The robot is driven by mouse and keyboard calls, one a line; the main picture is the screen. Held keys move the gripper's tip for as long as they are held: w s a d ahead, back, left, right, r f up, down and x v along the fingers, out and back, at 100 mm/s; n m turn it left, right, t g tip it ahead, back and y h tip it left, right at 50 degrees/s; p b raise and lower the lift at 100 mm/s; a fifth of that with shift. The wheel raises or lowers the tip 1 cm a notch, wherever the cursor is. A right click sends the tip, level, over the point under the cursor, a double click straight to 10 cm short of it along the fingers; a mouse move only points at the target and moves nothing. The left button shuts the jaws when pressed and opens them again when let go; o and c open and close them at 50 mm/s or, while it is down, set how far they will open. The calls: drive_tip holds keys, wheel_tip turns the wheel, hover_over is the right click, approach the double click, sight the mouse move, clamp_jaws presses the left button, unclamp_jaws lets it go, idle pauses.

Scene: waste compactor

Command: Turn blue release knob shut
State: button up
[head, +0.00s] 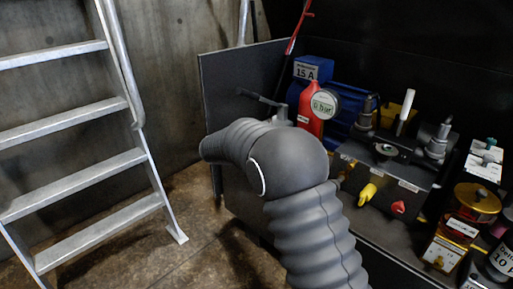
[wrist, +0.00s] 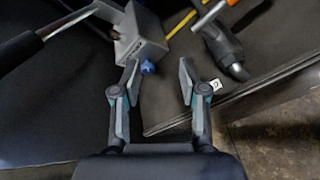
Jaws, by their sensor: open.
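The small blue knob (wrist: 147,67) sits on the lower end of a grey metal block (wrist: 139,42) in the wrist view. My gripper (wrist: 160,75) is open, with one finger on each side of an empty gap. The knob shows just inside the left fingertip, close to it in the picture; I cannot tell whether they touch. In the head view my own grey arm hides the gripper, and I cannot make out the blue knob.
A black lever handle (head: 262,97) juts out near my arm. A red bottle (head: 308,108), a round gauge (head: 324,104) and a valve block with a yellow knob (head: 367,194) stand to the right. An aluminium ladder (head: 75,185) is at left, with open floor beside it.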

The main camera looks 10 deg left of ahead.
drive_tip(key=w+a+f+n+t, duration=0.2)
drive_tip(key=a+f+n, duration=0.1)
drive_tip(key=a+f, duration=0.3)
drive_tip(key=shift+y, duration=0.3)
drive_tip(key=x, duration=0.8)
drive_tip(key=a+x, duration=0.1)
drive_tip(key=x, duration=0.4)
drive_tip(key=shift+w+r, duration=0.25)
drive_tip(key=shift+w, duration=0.1)
drive_tip(key=shift+c, duration=0.2)
clamp_jaws()
